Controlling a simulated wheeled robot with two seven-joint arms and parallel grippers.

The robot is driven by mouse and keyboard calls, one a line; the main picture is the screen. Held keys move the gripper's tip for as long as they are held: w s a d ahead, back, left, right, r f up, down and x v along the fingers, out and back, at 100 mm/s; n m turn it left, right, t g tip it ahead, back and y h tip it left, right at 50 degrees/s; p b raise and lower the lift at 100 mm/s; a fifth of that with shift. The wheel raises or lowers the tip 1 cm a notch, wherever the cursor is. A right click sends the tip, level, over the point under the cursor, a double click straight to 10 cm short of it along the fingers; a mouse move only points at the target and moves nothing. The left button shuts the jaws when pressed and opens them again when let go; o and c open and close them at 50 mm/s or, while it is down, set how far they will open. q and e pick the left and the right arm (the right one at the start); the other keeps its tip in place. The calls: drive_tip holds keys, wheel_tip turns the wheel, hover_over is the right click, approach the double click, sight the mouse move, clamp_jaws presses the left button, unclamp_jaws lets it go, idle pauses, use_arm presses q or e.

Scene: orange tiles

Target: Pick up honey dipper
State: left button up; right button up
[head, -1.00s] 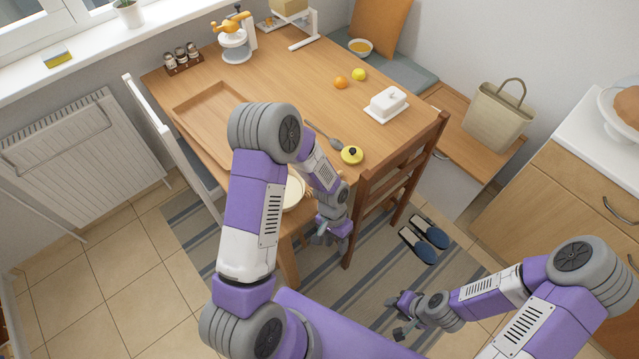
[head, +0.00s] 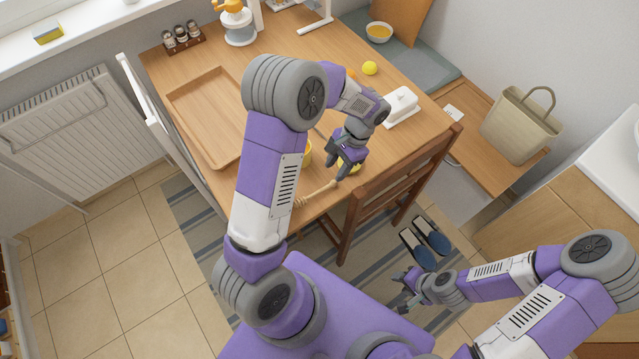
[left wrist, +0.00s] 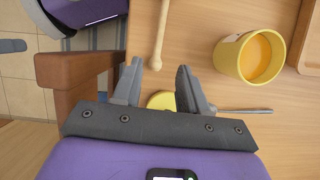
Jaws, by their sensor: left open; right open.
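The wooden honey dipper (head: 318,193) lies near the table's front edge, close to the chair, in the head view. Its handle (left wrist: 159,35) shows in the left wrist view, with the knobbed end near my fingertips; its head is out of that view. My left gripper (head: 338,164) is open above the table, beyond the dipper. In the left wrist view its fingertips (left wrist: 160,67) are apart, with the handle's end near the gap and nothing gripped. My right gripper (head: 406,288) is open and empty, low over the rug at the right.
A yellow honey pot (left wrist: 247,57) and a yellow lid (left wrist: 161,100) are close to my left gripper. A wooden tray (head: 180,105) fills the table's left side. A white butter dish (head: 401,107) stands at the right. The chair (head: 395,190) borders the near edge.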

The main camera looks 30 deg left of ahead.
sight(325, 188)
use_arm(q)
drive_tip(key=x, duration=0.2)
drive_tip(key=b+x, duration=0.1)
drive_tip(key=x, duration=0.1)
drive_tip(key=b+x, duration=0.1)
drive_tip(key=x, duration=0.2)
drive_tip(key=shift+s+d, duration=0.1)
drive_tip(key=shift+s, duration=0.2)
drive_tip(key=shift+r, duration=0.1)
clamp_jaws()
